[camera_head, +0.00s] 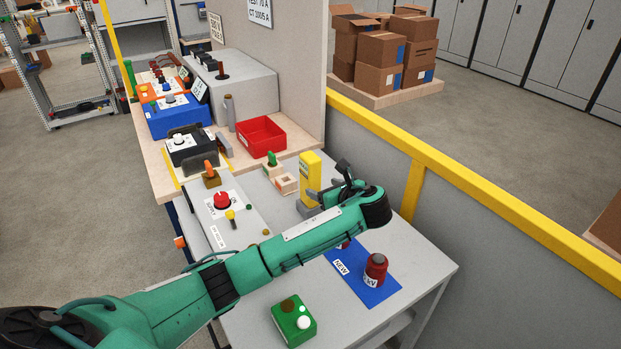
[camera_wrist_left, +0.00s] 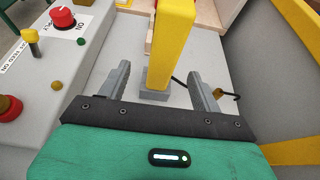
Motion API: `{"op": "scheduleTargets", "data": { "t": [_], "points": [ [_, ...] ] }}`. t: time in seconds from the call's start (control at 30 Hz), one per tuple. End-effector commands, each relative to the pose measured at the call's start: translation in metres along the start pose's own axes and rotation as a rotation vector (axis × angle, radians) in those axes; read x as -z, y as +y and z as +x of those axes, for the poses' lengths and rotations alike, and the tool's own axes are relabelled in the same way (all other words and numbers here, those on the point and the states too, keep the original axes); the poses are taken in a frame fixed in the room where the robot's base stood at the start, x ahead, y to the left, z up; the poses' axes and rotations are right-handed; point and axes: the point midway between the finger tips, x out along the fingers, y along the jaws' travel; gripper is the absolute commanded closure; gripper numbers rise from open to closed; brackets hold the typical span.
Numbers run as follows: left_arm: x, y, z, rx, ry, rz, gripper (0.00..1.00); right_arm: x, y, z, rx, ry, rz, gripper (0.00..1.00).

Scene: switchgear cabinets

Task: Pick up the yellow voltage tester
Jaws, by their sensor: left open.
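The yellow voltage tester (camera_head: 311,178) stands upright in a small grey holder on the grey table in the head view. It also shows in the left wrist view (camera_wrist_left: 172,45), rising between my fingers, with its grey base (camera_wrist_left: 155,96) below. My left gripper (camera_head: 322,196) is at the tester, and in the wrist view its two fingers (camera_wrist_left: 158,88) are open, one on each side with gaps to both. The far finger and part of the holder are partly hidden in the head view. My right gripper is not in view.
A red-knob panel (camera_head: 221,200) lies left of the tester. A red bin (camera_head: 261,136) stands behind. A blue mat (camera_head: 372,286) with a red part (camera_head: 376,268) and a green box (camera_head: 294,320) are nearer. A yellow-topped partition (camera_head: 440,165) bounds the right side.

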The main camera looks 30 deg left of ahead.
Motion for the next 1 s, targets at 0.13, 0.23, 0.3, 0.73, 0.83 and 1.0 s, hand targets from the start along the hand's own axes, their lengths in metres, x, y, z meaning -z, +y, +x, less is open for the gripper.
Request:
{"op": "scheduleTargets", "data": {
  "t": [0.13,0.23,0.3,0.73,0.83,1.0],
  "points": [
    [-0.001,0.0,0.019,-0.001,0.0,0.001,0.35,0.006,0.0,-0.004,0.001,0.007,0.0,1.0],
    [0.0,0.0,0.025,-0.001,0.001,0.0,0.35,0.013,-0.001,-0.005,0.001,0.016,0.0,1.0],
    [-0.001,-0.001,0.029,-0.001,0.001,0.001,0.35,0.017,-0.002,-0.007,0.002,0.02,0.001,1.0],
    [-0.001,-0.005,0.076,0.0,0.0,0.001,0.35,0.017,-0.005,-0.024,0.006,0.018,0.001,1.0],
    [-0.001,-0.005,0.077,0.001,0.0,0.0,0.35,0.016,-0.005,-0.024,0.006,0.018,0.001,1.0],
    [-0.001,-0.005,0.077,0.001,0.0,0.0,0.46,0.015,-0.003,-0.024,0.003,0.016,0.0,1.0]
  ]
}}
